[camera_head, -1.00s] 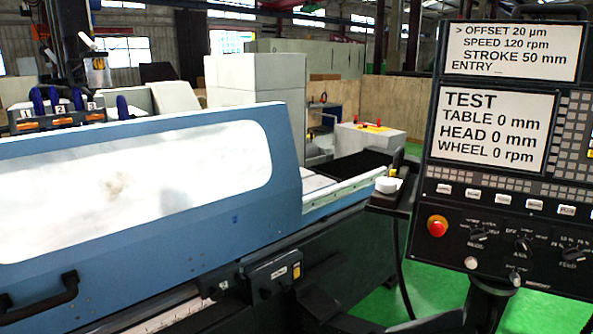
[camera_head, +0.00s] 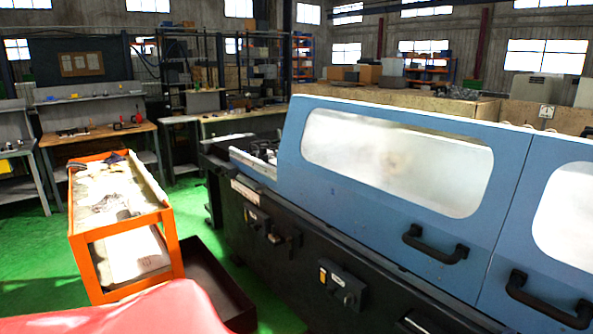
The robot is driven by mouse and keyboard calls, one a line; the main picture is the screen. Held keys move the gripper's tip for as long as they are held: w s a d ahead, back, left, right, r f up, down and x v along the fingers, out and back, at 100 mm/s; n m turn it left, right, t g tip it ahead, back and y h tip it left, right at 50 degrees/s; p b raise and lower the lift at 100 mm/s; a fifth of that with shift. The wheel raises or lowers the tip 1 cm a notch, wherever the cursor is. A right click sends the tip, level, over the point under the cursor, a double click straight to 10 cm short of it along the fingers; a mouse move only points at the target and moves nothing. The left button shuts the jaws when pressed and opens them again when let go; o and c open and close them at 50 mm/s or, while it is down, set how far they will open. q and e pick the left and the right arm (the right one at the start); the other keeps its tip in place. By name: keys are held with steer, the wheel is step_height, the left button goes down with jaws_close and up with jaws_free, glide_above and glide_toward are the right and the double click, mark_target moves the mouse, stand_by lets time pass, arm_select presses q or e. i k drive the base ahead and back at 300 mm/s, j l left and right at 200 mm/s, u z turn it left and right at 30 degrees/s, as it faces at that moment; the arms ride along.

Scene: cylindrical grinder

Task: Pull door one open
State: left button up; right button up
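Two blue sliding-type doors stand side by side on the grinder's front, and both look shut. The left blue door (camera_head: 400,205) has a wide pale window and a black bar handle (camera_head: 435,244) near its lower right corner. The right blue door (camera_head: 522,245) is cut off by the picture's right edge; its black handle (camera_head: 549,299) is near its lower left corner. A narrow seam parts the doors. No number shows on either, so I cannot tell which is door one. Neither of my grippers is in view.
An orange cart (camera_head: 77,237) with cloths and small items stands left of the machine. A dark open tray (camera_head: 215,280) lies on the green floor between them. Workbenches (camera_head: 98,133) line the back left. Black control boxes (camera_head: 342,287) jut from the machine's front.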

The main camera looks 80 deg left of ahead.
mark_target(450, 241)
steer(key=u, duration=1.95)
